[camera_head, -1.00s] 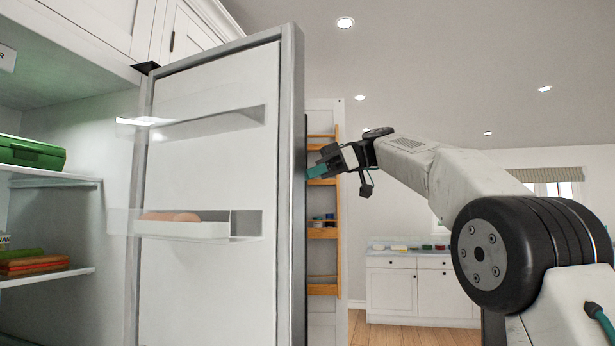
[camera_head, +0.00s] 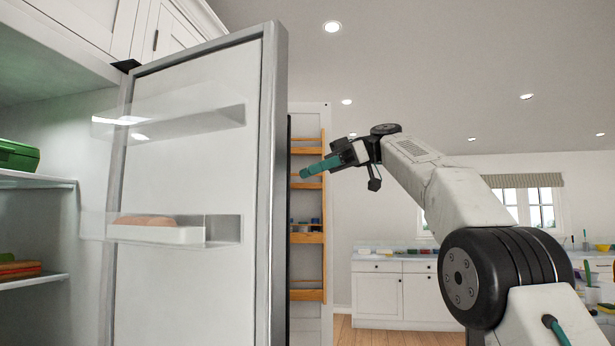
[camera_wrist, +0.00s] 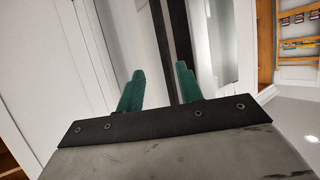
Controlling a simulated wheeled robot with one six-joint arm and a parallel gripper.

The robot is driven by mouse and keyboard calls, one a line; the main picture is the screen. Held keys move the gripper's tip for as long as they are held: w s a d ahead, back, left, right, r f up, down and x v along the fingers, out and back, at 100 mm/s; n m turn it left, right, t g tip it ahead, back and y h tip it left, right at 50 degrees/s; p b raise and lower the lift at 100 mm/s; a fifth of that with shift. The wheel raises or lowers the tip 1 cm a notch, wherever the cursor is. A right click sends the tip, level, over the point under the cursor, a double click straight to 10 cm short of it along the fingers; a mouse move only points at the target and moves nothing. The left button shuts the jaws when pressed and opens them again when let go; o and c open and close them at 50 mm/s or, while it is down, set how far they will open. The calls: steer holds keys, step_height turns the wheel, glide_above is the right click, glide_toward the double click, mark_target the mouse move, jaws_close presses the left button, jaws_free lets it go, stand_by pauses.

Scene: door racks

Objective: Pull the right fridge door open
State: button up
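The right fridge door (camera_head: 185,190) stands wide open in the head view, its inner side with clear shelves facing me. A thin dark strip (camera_head: 288,150) shows along its outer side, perhaps the handle. My gripper (camera_head: 306,172) is just right of the door's free edge, with a visible gap between its green fingertips and the door. In the wrist view, my gripper (camera_wrist: 158,76) has its two fingers spread apart. A long dark bar (camera_wrist: 181,40) lies beyond and between them, and I see nothing clamped. The door's outer face is mostly hidden in the head view.
The open fridge interior (camera_head: 55,200) with shelves and a green box (camera_head: 18,156) is at left. A wooden wall rack (camera_head: 308,238) stands behind my gripper. White cabinets (camera_head: 405,290) line the back right. The floor between looks clear.

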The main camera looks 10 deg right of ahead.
steer(key=shift+d+r, duration=0.2)
steer(key=shift+d, duration=0.25)
